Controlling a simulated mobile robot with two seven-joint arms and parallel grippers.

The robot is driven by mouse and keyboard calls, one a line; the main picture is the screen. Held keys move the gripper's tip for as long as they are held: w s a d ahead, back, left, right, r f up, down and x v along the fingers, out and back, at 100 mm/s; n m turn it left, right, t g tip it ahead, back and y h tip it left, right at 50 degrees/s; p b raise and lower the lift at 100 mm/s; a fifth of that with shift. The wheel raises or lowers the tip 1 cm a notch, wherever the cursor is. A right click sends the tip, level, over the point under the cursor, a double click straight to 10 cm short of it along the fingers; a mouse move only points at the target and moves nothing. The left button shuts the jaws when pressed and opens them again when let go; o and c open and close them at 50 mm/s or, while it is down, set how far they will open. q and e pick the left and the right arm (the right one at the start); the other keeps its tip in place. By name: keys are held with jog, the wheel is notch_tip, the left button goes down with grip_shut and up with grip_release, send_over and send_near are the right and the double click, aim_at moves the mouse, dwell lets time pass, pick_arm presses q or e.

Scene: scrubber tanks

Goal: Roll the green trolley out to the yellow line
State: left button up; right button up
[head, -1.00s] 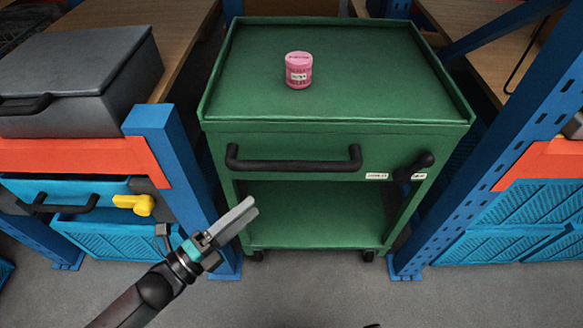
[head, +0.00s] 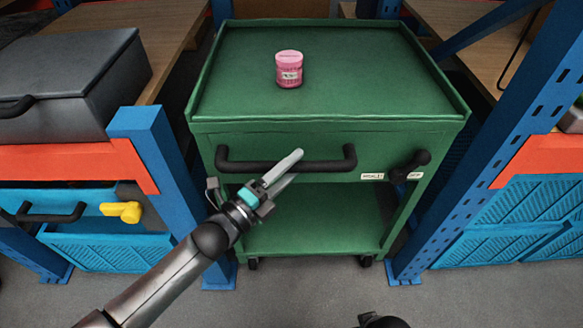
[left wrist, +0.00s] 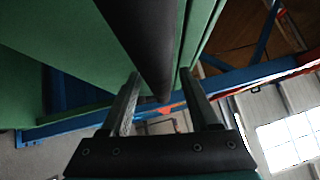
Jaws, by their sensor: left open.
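The green trolley (head: 330,110) stands between two blue rack posts, with a black handle bar (head: 325,166) across its front. A black lever (head: 411,166) sits at the front right, beside small white labels. My left gripper (head: 287,168) is open at the handle bar's middle. In the left wrist view the dark bar (left wrist: 150,45) runs between the two spread fingers (left wrist: 163,98); I cannot tell if they touch it. No yellow line shows.
A pink tub (head: 289,69) stands upright on the trolley top. Blue posts (head: 165,190) and (head: 480,160) flank the trolley closely.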

pick_arm(q)
grip_shut()
dwell(0.6)
dwell(0.9)
